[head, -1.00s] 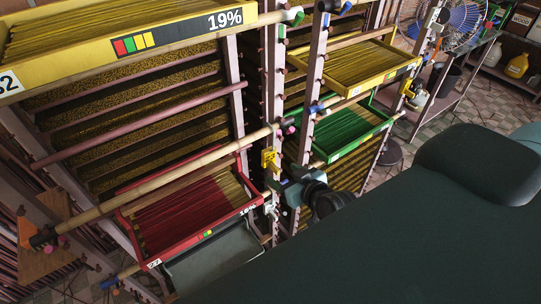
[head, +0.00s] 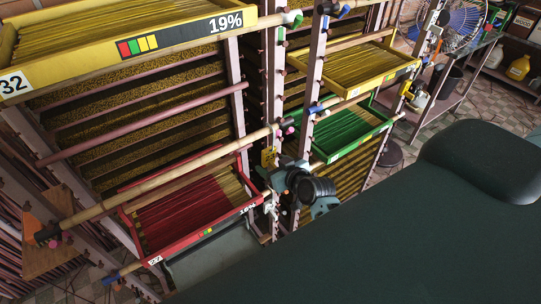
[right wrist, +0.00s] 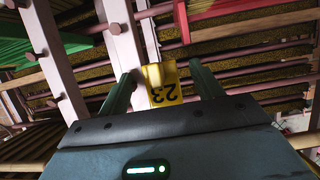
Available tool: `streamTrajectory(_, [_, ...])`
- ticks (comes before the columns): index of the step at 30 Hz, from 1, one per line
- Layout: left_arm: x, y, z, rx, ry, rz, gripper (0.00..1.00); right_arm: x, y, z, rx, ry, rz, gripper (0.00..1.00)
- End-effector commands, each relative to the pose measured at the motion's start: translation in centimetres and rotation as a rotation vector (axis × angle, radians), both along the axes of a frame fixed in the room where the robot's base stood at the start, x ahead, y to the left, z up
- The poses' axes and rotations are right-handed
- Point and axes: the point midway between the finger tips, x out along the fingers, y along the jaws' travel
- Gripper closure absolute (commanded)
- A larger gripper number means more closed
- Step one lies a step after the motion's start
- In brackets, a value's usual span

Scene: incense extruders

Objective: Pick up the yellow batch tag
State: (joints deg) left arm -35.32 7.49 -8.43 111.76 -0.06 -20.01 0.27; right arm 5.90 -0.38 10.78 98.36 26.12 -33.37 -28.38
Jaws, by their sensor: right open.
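The yellow batch tag (head: 268,156) hangs on a rack post, just above the right end of the red tray (head: 205,229). In the right wrist view the tag (right wrist: 162,86) shows the number 23, upside down. My right gripper (right wrist: 162,70) is open, with one green finger on each side of the tag and a visible gap to each. In the head view my right gripper (head: 276,172) is just below and right of the tag and hides its lower part. My left gripper is not in view.
Bamboo poles (head: 165,182) and pegged rack posts (head: 312,75) stand close around the tag. A green tray (head: 352,137) and a yellow tray (head: 352,72) of sticks sit to the right. My large dark arm link fills the lower right.

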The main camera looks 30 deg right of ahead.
Motion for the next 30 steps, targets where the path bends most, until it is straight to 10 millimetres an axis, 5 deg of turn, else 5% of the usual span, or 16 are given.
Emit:
streamTrajectory(5, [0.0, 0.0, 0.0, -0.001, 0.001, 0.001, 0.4, 0.0, 0.0, -0.1, 0.0, 0.001, 0.0, 0.37])
streamTrajectory(16, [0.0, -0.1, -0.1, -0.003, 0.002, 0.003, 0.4, -0.1, 0.0, 0.0, 0.0, 0.001, 0.0, 0.83])
streamTrajectory(30, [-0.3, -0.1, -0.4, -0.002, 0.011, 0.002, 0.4, 0.0, 0.0, 1.0, -0.002, 0.0, 0.001, 0.84])
